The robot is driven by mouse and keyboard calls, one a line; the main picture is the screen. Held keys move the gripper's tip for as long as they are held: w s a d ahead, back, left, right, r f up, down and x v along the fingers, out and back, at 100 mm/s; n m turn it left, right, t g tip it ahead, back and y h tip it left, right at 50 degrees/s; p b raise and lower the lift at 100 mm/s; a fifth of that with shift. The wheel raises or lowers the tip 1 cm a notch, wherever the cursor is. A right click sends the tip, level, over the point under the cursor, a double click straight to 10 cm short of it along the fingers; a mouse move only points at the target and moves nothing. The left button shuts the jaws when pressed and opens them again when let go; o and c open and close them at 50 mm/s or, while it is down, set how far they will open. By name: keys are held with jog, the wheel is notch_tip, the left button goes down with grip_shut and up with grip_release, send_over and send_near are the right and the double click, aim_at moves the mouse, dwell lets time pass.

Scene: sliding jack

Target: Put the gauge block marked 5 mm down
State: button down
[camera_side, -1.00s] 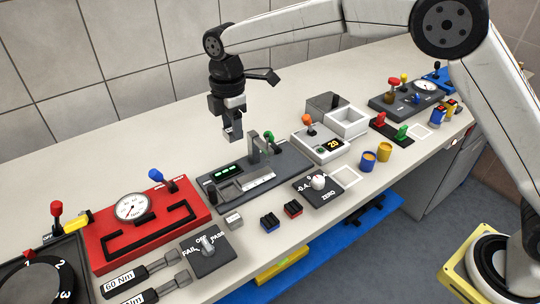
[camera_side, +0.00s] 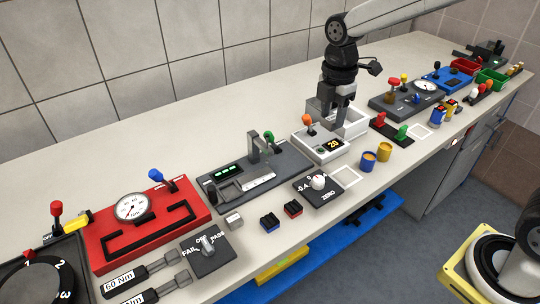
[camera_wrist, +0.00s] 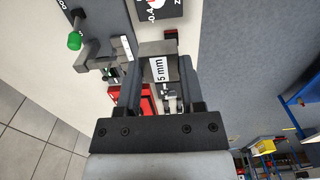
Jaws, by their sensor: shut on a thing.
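The gauge block marked 5 mm (camera_wrist: 160,69) is between the two fingers of my gripper (camera_wrist: 158,95) in the wrist view, its white label facing the camera. My gripper (camera_side: 341,122) is shut on it. In the side view the gripper points down over the white open box (camera_side: 365,121), behind the white unit with the yellow 20 display (camera_side: 333,145). The fingers cover part of the box. The block itself is hard to make out there, and I cannot tell whether it touches anything below.
The measuring stand (camera_side: 255,177) with a green lever is to the left. The orange-knobbed lever (camera_side: 307,120) stands close by the gripper. A ZERO dial (camera_side: 318,184), blue and yellow cups (camera_side: 384,151) and red and green clips (camera_side: 392,127) are in front. An outlined white square (camera_side: 346,177) is empty.

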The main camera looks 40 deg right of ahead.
jog(key=s+d+f, duration=0.1)
jog(key=s+d, duration=0.3)
jog(key=s, duration=0.3)
jog(key=s+d+f, duration=0.2)
jog(key=s+d, duration=0.2)
jog(key=s, duration=0.4)
jog(key=shift+w+a+f, duration=0.1)
jog(key=shift+w+f, duration=0.05)
jog(key=shift+f, duration=1)
jog(key=shift+w+a+f, duration=0.1)
jog(key=shift+f, duration=1.05)
jog(key=shift+w, duration=0.1)
jog(key=w+f, duration=0.2)
jog(key=w, duration=0.2)
jog(key=w+d+f, duration=0.1)
jog(key=w+f, duration=0.2)
jog(key=w, duration=0.1)
jog(key=w+f, duration=0.3)
jog(key=w, duration=0.1)
jog(key=shift+w+d+f, duration=0.15)
jog(key=shift+d, duration=0.05)
jog(key=shift+w+f, duration=0.45)
jog(key=shift+f, duration=0.05)
jog(key=shift+f, duration=0.1)
